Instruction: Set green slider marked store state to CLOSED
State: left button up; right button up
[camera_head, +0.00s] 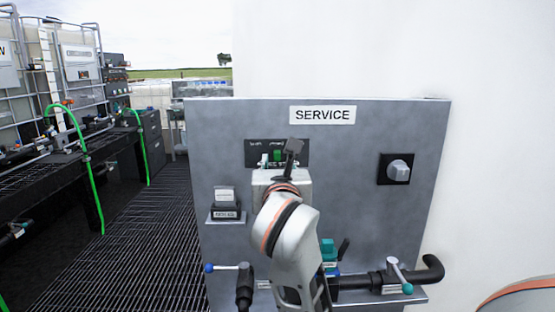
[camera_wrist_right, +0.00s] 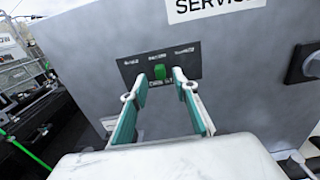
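The green slider (camera_head: 278,155) sits on a small black panel (camera_head: 250,160) under the SERVICE sign. It also shows in the right wrist view (camera_wrist_right: 160,72), near the middle of the panel (camera_wrist_right: 127,72), below small labels too blurred to read. My right gripper (camera_wrist_right: 157,80) is open, with its two teal-and-grey fingers apart and pointing at the panel. The slider shows in the gap between the fingertips; I cannot tell whether they touch it. In the head view my right arm and gripper (camera_head: 278,165) cover the panel's lower part. My left gripper is not in view.
The grey SERVICE board (camera_head: 350,240) carries a rotary knob (camera_head: 399,169) at right and a small boxed switch (camera_head: 225,205) at left. Below are a black pipe with valve handles (camera_head: 360,281) and a teal fitting (camera_head: 327,250). A grated walkway (camera_head: 130,240) lies left.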

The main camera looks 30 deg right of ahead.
aim_at(277, 157)
jog(key=shift+x, duration=1.65)
grip_shut()
